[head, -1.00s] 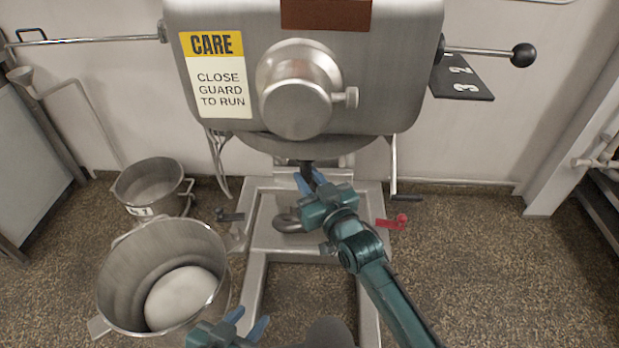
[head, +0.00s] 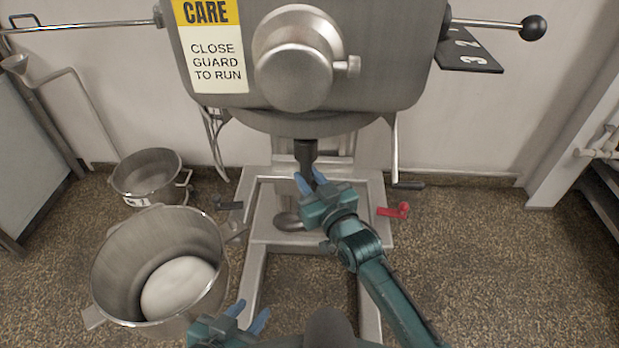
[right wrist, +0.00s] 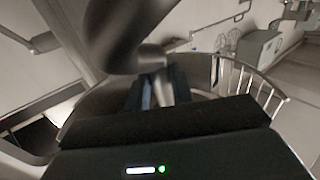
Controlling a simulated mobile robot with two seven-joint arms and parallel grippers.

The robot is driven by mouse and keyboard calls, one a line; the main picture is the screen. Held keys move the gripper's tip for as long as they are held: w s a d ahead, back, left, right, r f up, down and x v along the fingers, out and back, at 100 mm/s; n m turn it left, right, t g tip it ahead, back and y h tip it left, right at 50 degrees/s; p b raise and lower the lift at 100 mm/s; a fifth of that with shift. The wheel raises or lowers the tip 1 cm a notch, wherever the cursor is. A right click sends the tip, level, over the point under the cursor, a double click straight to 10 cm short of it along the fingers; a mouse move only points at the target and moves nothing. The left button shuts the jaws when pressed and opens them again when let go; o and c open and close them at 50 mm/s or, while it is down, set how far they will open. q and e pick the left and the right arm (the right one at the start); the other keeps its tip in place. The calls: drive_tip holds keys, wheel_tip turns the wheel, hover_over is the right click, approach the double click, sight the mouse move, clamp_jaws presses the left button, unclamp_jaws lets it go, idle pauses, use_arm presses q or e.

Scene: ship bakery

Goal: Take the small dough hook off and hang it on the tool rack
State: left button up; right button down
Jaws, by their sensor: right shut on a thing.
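My right gripper (head: 311,181) is shut on the shank of the small dough hook, under the mixer head (head: 310,85). The grey curved end of the hook (head: 288,221) shows below and left of the gripper. A dark spindle (head: 306,155) comes down from the mixer head just above the fingers; whether the hook still touches it I cannot tell. In the right wrist view the hook (right wrist: 125,35) looms large and blurred above the fingers. My left gripper (head: 257,316) is open and empty at the bottom. I cannot make out the tool rack for certain.
A large steel bowl (head: 105,268) with pale dough (head: 178,286) stands at left, a smaller bowl (head: 140,165) behind it. Red (head: 395,211) and black (head: 230,205) handles flank the mixer base. A barred curved guard (right wrist: 262,85) shows in the right wrist view.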

drive_tip(key=shift+r, duration=0.25)
drive_tip(key=shift+p+v, duration=1.05)
drive_tip(key=shift+v, duration=0.4)
drive_tip(key=shift+p+v, duration=0.7)
drive_tip(key=shift+v, duration=0.6)
drive_tip(key=shift+r+p, duration=2.65)
drive_tip(key=shift+d, duration=0.1)
